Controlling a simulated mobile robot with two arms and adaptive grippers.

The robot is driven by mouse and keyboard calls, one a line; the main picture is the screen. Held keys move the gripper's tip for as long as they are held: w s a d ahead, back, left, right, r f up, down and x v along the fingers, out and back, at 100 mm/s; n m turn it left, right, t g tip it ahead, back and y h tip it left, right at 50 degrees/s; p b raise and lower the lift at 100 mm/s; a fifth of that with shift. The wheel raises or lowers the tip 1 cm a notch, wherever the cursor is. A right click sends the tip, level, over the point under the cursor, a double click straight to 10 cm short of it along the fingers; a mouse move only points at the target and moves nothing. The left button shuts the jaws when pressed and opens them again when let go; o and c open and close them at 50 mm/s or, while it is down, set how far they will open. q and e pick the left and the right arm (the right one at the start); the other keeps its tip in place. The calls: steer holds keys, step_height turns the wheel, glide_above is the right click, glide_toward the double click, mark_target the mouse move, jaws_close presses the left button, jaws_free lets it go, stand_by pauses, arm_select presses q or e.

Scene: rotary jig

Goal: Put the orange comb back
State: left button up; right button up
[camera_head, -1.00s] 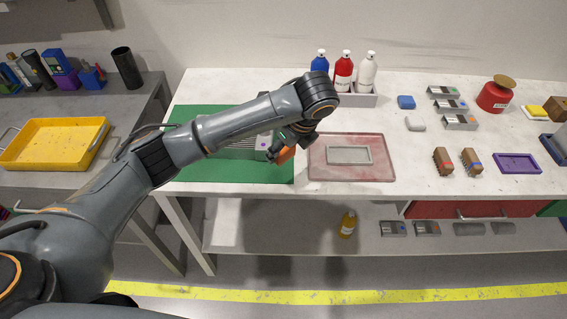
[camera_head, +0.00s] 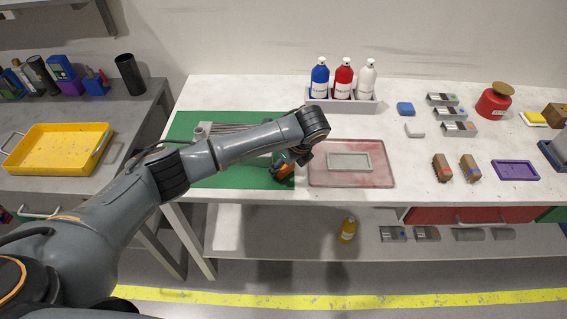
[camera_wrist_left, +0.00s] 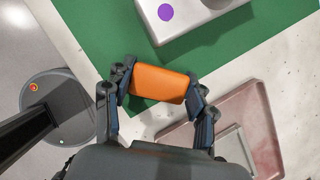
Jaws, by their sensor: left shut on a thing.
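My left gripper (camera_wrist_left: 161,92) is shut on the orange comb (camera_wrist_left: 158,84), which shows as a plain orange block between the two fingers. In the head view the comb (camera_head: 283,170) is partly covered by the gripper, near the right front part of the green mat (camera_head: 230,180). In the wrist view a pale grey block with a purple dot (camera_wrist_left: 185,22) lies on the mat beyond the comb, apart from it. In the head view a ribbed grey fixture (camera_head: 203,131) on the mat is largely hidden behind my arm. My right gripper is not in view.
A reddish tray (camera_head: 383,177) with a grey frame (camera_head: 350,161) lies just right of the gripper. A caddy with several bottles (camera_head: 343,105) stands behind. Small blocks and trays fill the table's right side. A yellow tray (camera_head: 50,150) is on the left bench.

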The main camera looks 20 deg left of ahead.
arm_select(q)
steer(key=o, duration=1.2)
steer(key=shift+f, duration=0.1)
steer(key=shift+r, duration=0.2)
steer(key=b+v, duration=0.1)
steer(key=v, duration=1.1)
